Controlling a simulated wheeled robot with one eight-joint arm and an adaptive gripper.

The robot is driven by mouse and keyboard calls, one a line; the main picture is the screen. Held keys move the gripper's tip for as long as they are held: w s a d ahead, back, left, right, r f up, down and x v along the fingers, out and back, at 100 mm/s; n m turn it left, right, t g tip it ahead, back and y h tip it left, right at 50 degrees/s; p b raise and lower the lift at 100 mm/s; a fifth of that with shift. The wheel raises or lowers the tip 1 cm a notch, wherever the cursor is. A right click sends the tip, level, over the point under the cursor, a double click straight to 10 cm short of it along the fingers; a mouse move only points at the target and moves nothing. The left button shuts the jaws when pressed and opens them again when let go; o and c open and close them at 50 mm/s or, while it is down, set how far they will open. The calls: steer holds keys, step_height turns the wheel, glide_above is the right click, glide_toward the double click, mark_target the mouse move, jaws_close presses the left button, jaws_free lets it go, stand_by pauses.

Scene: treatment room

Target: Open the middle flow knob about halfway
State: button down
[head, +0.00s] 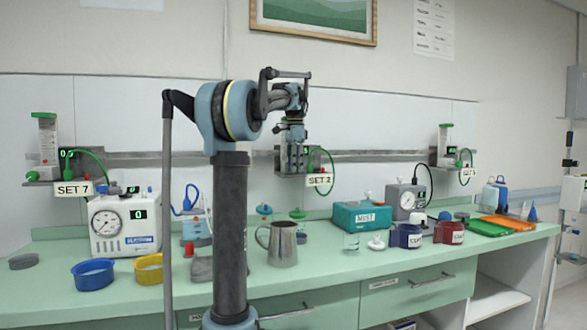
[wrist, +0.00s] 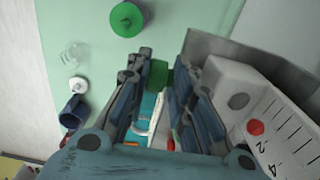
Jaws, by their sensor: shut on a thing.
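The middle flow meter stands on the wall rail above the SET 2 sign (head: 319,180) in the head view, mostly hidden behind my gripper (head: 292,150). In the wrist view its pale block and white scale (wrist: 285,125) are at the right, with a red ball (wrist: 256,127) close to the 2 mark. The green flow knob (wrist: 159,76) is between the fingertips of my gripper (wrist: 162,78), which is shut on it. The knob's turn angle cannot be read. The middle display is hidden in the head view.
Flow meters at left (head: 47,140) and right (head: 444,145) share the rail. Below stand a metal jug (head: 282,245), a teal MIST box (head: 362,216) and a gauge box (head: 125,222) on the green counter. A green-capped item (wrist: 127,19) shows in the wrist view.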

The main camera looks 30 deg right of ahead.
steer(key=shift+s+a, duration=0.1)
steer(key=h, duration=0.2)
steer(key=g+h, duration=0.1)
steer(key=shift+a+f+h, duration=0.15)
steer(key=shift+a+h, duration=0.2)
steer(key=shift+h, duration=0.05)
steer(key=shift+a+f+g+h, duration=0.15)
steer(key=shift+f+g+h, duration=0.3)
steer(key=shift+h, duration=1.65)
steer(key=shift+a+f+g+h, duration=0.2)
steer(key=shift+g+h, duration=0.4)
steer(key=shift+h, duration=1.5)
steer(key=shift+a+f+g+h, duration=0.15)
steer(key=shift+f+g+h, duration=0.3)
steer(key=shift+h, duration=1.65)
steer(key=shift+r, duration=0.15)
steer(key=c, duration=1.5)
jaws_free()
steer(key=shift+r, duration=0.1)
